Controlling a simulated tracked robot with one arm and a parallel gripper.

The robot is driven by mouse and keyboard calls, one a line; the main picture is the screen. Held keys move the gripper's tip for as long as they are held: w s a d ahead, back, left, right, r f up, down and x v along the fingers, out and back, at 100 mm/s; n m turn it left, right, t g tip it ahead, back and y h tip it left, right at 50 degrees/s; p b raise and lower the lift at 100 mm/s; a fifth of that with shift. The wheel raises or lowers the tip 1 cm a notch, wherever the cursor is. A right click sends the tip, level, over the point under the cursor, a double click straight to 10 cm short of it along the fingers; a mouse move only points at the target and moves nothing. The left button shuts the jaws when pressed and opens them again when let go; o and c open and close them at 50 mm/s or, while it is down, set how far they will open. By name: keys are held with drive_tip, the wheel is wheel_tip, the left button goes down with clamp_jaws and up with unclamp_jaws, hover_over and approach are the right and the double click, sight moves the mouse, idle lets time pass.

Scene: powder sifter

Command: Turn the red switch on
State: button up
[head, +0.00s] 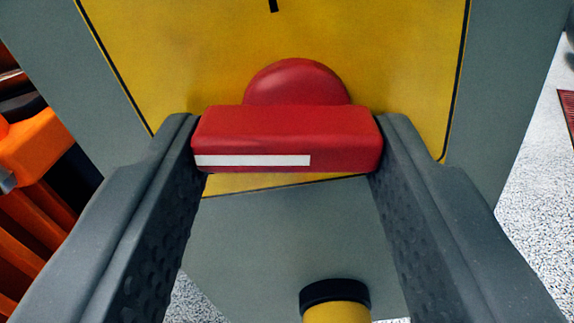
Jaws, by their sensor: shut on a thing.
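The red switch (287,128) is a red rotary knob with a bar-shaped handle and a round red base behind it. A white stripe runs along the lower left part of the bar's front face. The bar lies about level across the picture, in front of a yellow plate (180,60) with a black border line. A short black mark shows on the plate above the knob. My gripper (287,140) is shut on the bar, with one dark grey finger at each end of it.
The yellow plate sits on a grey-green panel (290,240). A yellow cylinder with a black cap (335,300) shows below. Orange parts (35,150) stand at the left. Speckled pale floor (545,220) shows at the right, with a red grate at the edge.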

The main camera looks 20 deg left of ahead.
drive_tip(key=m, duration=0.4)
drive_tip(key=shift+m, duration=0.3)
drive_tip(key=m, duration=0.3)
drive_tip(key=shift+d+m+p, duration=0.1)
drive_tip(key=shift+m+p, duration=0.2)
drive_tip(key=m, duration=0.3)
drive_tip(key=shift+r+m+p, duration=0.15)
drive_tip(key=shift+m+p, duration=0.15)
drive_tip(key=shift+d+m+p, duration=0.15)
drive_tip(key=shift+m+p, duration=0.55)
drive_tip(key=shift+m, duration=1.2)
drive_tip(key=o, duration=1)
drive_tip(key=shift+w, duration=0.1)
